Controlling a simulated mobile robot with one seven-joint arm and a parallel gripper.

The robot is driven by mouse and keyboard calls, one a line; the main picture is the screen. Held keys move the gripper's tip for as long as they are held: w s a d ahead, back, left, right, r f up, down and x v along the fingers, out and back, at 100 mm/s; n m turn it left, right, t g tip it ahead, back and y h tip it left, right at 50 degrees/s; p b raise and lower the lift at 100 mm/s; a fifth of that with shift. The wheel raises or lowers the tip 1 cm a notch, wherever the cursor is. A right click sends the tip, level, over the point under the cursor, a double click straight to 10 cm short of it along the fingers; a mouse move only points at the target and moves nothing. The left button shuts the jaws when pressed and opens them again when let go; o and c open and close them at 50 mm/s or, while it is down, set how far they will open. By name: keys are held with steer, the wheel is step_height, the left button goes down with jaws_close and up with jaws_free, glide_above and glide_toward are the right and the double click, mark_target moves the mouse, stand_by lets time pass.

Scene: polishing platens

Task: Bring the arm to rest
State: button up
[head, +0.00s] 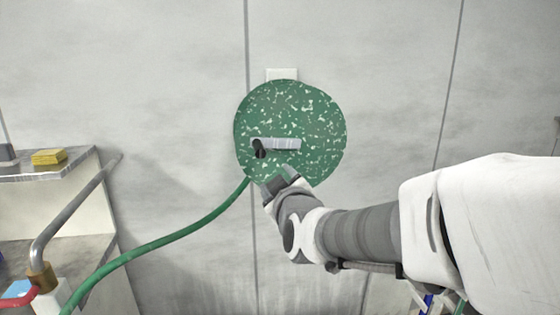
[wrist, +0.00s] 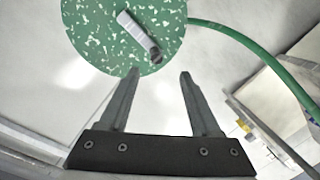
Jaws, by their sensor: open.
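My gripper (wrist: 160,74) is open in the wrist view, with nothing between its two dark fingers. In the head view my arm reaches in from the right, and its end is in front of the lower edge of a round green speckled disc (head: 318,125). The disc is upright against the grey wall and also shows in the wrist view (wrist: 95,30), beyond the left fingertip. A light grey bar with a dark knob (head: 285,144) crosses the disc's face. I cannot tell whether the gripper touches the disc.
A green hose (head: 165,240) runs from the disc to the lower left. A stepped grey shelf (head: 75,175) at the left holds a yellow block (head: 49,157). A bent metal pipe (head: 62,215) and a red part (head: 22,298) are near it. The wall right of the disc is bare.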

steer(key=s+d+f+m+g+h+p, duration=0.1)
steer(key=s+d+f+m+g, duration=0.2)
steer(key=s, duration=1)
steer(key=s+d+f+m+g+h+p, duration=0.2)
steer(key=s+d+m+g, duration=0.4)
steer(key=s+d, duration=0.5)
steer(key=s+f+g, duration=0.1)
steer(key=s, duration=0.1)
steer(key=shift+s+d+m+g, duration=0.3)
steer(key=shift+d+m, duration=0.1)
steer(key=shift+f, duration=0.1)
